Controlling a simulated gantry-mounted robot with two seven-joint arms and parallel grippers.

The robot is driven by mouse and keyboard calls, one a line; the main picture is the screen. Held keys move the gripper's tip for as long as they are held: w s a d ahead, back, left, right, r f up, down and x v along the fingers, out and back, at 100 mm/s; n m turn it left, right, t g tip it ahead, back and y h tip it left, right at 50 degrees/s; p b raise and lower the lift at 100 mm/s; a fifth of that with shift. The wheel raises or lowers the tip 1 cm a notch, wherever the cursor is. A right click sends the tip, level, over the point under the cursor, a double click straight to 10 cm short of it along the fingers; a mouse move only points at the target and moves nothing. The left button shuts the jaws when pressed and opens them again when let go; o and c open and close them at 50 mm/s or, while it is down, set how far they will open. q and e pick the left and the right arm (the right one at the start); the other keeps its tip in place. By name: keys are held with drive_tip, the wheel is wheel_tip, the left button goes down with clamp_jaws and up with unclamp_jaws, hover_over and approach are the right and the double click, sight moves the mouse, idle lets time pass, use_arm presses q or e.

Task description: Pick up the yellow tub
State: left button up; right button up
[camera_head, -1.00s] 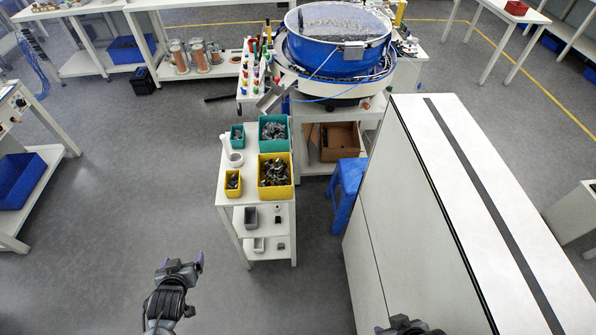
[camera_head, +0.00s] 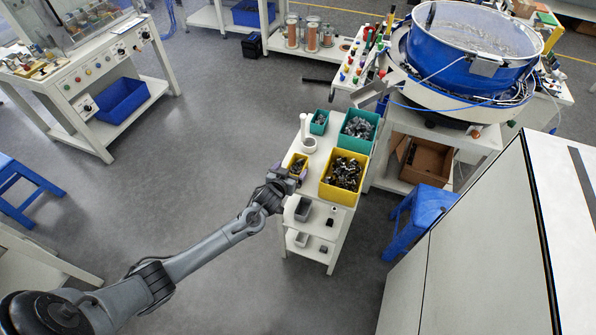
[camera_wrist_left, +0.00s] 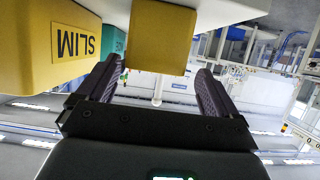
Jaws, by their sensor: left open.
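Two yellow tubs stand on the white cart: a small yellow tub (camera_head: 299,163) at the left edge and a large yellow tub (camera_head: 343,190) to its right. Both hold dark metal parts. My left gripper (camera_head: 286,181) is at the cart's left edge, right by the small tub and partly covering it. In the left wrist view, the fingers are open and empty. The small tub's yellow wall (camera_wrist_left: 162,35) appears between the fingertips, and I cannot tell whether they touch it. The large tub, labelled SLIM (camera_wrist_left: 30,45), is at the left. My right gripper is out of view.
Two teal tubs, one large (camera_head: 358,130) and one small (camera_head: 319,122), stand farther back on the cart. A white ring-shaped holder (camera_head: 309,145) is behind the small yellow tub. Grey bins sit on lower shelves. A blue stool (camera_head: 420,212) stands to the right.

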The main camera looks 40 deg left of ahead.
sight(301, 160)
use_arm(q)
drive_tip(key=x, duration=0.2)
drive_tip(key=b+x, duration=0.1)
drive_tip(key=x, duration=0.1)
drive_tip(key=shift+d+f, duration=0.3)
drive_tip(key=shift+d, duration=0.05)
drive_tip(key=shift+w+a+f, duration=0.2)
drive_tip(key=shift+w+f, duration=0.05)
drive_tip(key=shift+w, duration=0.35)
drive_tip(key=c, duration=1.1)
drive_tip(key=shift+r, duration=0.15)
drive_tip(key=shift+r, duration=0.25)
wheel_tip(301, 160, up, 9)
drive_tip(key=shift+r+p, duration=0.15)
drive_tip(key=shift+p, duration=0.55)
